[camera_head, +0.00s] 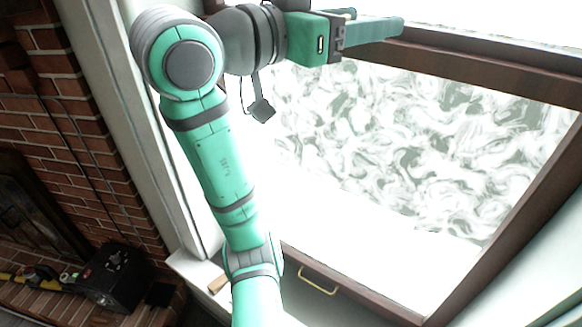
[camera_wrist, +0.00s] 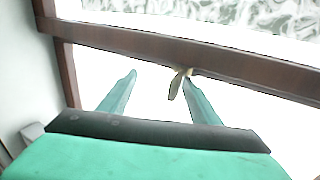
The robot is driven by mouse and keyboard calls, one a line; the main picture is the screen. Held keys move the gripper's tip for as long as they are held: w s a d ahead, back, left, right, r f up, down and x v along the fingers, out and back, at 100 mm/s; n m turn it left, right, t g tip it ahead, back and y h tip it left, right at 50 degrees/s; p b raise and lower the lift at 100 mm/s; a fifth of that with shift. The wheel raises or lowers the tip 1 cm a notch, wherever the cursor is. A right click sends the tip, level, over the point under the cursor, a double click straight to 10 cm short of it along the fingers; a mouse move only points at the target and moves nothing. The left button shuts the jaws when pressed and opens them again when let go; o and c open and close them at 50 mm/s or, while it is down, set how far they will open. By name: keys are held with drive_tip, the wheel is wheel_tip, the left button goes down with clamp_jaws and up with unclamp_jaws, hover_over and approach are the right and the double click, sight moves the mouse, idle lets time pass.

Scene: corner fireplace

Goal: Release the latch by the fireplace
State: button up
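The latch (camera_wrist: 176,86) is a small brass-coloured piece on the brown window rail (camera_wrist: 200,60), seen in the wrist view. It hangs just below the rail's lower edge. My gripper (camera_wrist: 159,76) is open, its two green fingers spread and pointing at the rail. The latch lies between the fingers, close beside the right fingertip; whether they touch I cannot tell. In the head view my gripper (camera_head: 378,20) is at the top, in front of the upper part of the window (camera_head: 480,72). I cannot make out the latch there.
A brass handle (camera_head: 318,281) sits on the window's lower rail. The brick fireplace wall (camera_head: 65,130) is at left, with a black box (camera_head: 113,277) on the hearth. A small wooden piece (camera_head: 217,284) lies on the sill. A white wall stands close to the left in the wrist view.

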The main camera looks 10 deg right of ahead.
drive_tip(key=s+a+n+t+y, duration=0.4)
drive_tip(key=s+a+t, duration=0.1)
drive_tip(key=s, duration=0.3)
drive_tip(key=w+a+f+n+t, duration=0.1)
drive_tip(key=w+f+n, duration=0.1)
drive_tip(key=w+f, duration=0.4)
drive_tip(key=w+f+n+t, duration=0.1)
drive_tip(key=w+f+n, duration=0.25)
drive_tip(key=f, duration=0.45)
drive_tip(key=w+a+f+n+y, duration=0.1)
drive_tip(key=f+y, duration=0.1)
drive_tip(key=f, duration=0.6)
drive_tip(key=w+a+f+n+t+y, duration=0.1)
drive_tip(key=w+a+f+n+y, duration=0.1)
drive_tip(key=f, duration=0.7)
drive_tip(key=shift+a+f, duration=0.15)
drive_tip(key=shift+f, duration=0.05)
drive_tip(key=shift+n, duration=0.25)
